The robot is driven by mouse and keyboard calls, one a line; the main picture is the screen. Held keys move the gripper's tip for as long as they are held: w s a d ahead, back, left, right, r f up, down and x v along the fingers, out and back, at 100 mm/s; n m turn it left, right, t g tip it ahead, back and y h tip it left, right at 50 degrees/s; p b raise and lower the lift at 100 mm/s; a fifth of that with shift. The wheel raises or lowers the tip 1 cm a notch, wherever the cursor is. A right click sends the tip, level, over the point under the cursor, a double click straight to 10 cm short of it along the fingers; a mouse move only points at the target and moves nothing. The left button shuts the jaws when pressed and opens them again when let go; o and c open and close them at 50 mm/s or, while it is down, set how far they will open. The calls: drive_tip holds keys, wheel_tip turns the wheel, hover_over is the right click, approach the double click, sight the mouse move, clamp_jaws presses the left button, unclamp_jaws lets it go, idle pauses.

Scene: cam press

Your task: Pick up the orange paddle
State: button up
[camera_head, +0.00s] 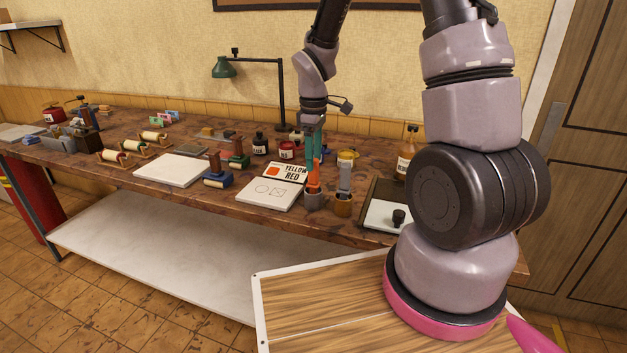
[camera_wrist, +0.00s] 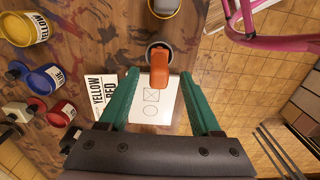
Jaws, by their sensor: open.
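The orange paddle (camera_wrist: 160,68) stands with its lower end in a small grey cup on the workbench. In the head view the orange paddle (camera_head: 314,181) shows just below my fingers. My gripper (camera_wrist: 165,75) has teal fingers spread wide, one on each side of the paddle. There are gaps between both fingers and the paddle, and nothing is held. In the head view my gripper (camera_head: 314,160) points down over the grey cup (camera_head: 313,201).
A second holder with a grey-handled tool (camera_head: 344,180) stands close to the right. A white card with "YELLOW RED" (camera_head: 270,193) lies to the left. Paint jars (camera_wrist: 40,78) and stamps (camera_head: 217,175) crowd the bench. A tray (camera_head: 385,213) is near the right end.

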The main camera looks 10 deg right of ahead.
sight(313, 183)
drive_tip(key=shift+w+f, duration=0.1)
drive_tip(key=shift+f, duration=2.65)
clamp_jaws()
